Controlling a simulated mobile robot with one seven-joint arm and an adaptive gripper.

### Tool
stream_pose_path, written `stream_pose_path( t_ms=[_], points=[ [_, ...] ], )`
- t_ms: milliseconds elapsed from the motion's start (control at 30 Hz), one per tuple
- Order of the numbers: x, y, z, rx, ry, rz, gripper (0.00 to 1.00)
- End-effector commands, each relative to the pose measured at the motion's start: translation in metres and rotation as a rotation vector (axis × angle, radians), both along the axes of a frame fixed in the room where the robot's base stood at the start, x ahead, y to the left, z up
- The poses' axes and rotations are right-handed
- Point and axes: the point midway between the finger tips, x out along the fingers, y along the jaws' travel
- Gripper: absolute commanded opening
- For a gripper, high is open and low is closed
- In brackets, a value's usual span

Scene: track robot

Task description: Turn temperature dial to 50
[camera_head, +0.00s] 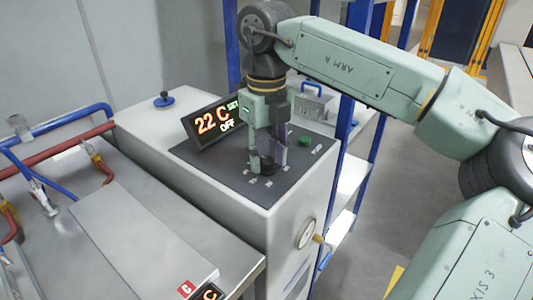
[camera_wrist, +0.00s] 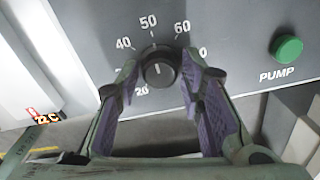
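The temperature dial (camera_wrist: 158,70) is a dark round knob on a grey panel, with 20, 40, 50 and 60 readable around it. A pale mark shows on its face, but I cannot tell which number it points to. My gripper (camera_wrist: 161,70) is over the dial, its purple-padded fingers apart on either side of it. A small gap shows at the right finger; contact on the left is unclear. In the head view my gripper (camera_head: 266,163) points down at the panel and hides most of the dial. The display (camera_head: 213,121) reads 22 C, SET OFF.
A green PUMP button (camera_wrist: 286,48) is right of the dial. The tilted display stands behind the gripper on the control box (camera_head: 240,190). A blue knob (camera_head: 164,100) is on the box top. Red and blue pipes (camera_head: 55,125) are at the left.

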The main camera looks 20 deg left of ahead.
Motion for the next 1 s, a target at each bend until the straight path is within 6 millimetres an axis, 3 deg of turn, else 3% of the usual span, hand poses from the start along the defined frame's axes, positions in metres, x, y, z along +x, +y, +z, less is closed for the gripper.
stream_pose_path(
  t_ms=[133, 533, 1000],
  points=[
    [0.000, 0.000, 0.000, 0.001, -0.001, 0.000, 0.47],
    [0.001, 0.001, 0.007, 0.002, -0.003, -0.001, 0.47],
    [0.000, 0.001, 0.097, 0.002, -0.003, 0.000, 0.47]
  ],
)
